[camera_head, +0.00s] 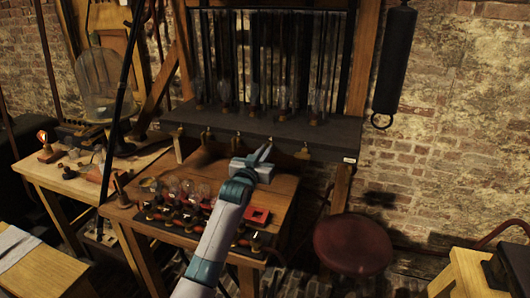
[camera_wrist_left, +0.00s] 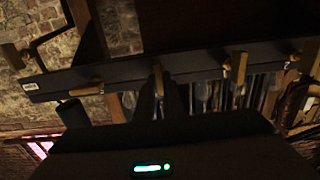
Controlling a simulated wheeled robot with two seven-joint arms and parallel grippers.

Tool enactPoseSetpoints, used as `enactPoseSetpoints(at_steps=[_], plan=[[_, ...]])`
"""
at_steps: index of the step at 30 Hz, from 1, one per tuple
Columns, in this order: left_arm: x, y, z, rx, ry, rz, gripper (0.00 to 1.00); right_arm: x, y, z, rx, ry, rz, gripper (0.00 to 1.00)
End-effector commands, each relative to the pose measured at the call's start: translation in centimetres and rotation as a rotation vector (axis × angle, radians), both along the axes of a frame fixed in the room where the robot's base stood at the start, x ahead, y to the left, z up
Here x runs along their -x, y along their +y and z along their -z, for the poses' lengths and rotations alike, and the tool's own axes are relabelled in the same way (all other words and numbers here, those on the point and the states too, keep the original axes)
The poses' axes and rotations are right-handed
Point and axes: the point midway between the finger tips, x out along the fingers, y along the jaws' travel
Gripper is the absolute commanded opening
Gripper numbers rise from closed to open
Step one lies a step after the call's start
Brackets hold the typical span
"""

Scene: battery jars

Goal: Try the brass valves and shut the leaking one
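Several small brass valves stand in a row along the front edge of the dark shelf (camera_head: 270,128). They include a far-left one (camera_head: 180,132), a middle one (camera_head: 238,142) and a far-right one (camera_head: 303,152). My left gripper (camera_head: 264,153) reaches up to the shelf front at the second valve from the right and hides most of it. In the left wrist view that valve (camera_wrist_left: 158,78) lies in line with my dark fingertips (camera_wrist_left: 160,98). Its neighbours show at left (camera_wrist_left: 88,90) and right (camera_wrist_left: 240,68). Contact and finger gap are unclear. No leak is discernible. My right gripper is out of view.
Glass jars (camera_head: 285,98) stand on the shelf. Below, a wooden table (camera_head: 282,190) carries bulbs (camera_head: 188,188) and a red block (camera_head: 257,215). A round red stool (camera_head: 352,245) stands at right. A black cylinder (camera_head: 396,60) hangs on the brick wall.

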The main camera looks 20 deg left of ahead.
Motion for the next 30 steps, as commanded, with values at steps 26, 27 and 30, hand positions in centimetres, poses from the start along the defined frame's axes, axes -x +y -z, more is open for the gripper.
enactPoseSetpoints(at_steps=[26,27,30], plan=[[0.0,-0.2,-0.1,-0.416,-0.015,0.001,0.0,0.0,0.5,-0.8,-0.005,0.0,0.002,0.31],[0.0,-0.2,-0.1,-0.454,-0.015,0.0,0.0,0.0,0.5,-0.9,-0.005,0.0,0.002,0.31],[0.0,-0.2,-0.1,-0.549,-0.019,0.0,0.0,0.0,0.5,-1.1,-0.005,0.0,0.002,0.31]])
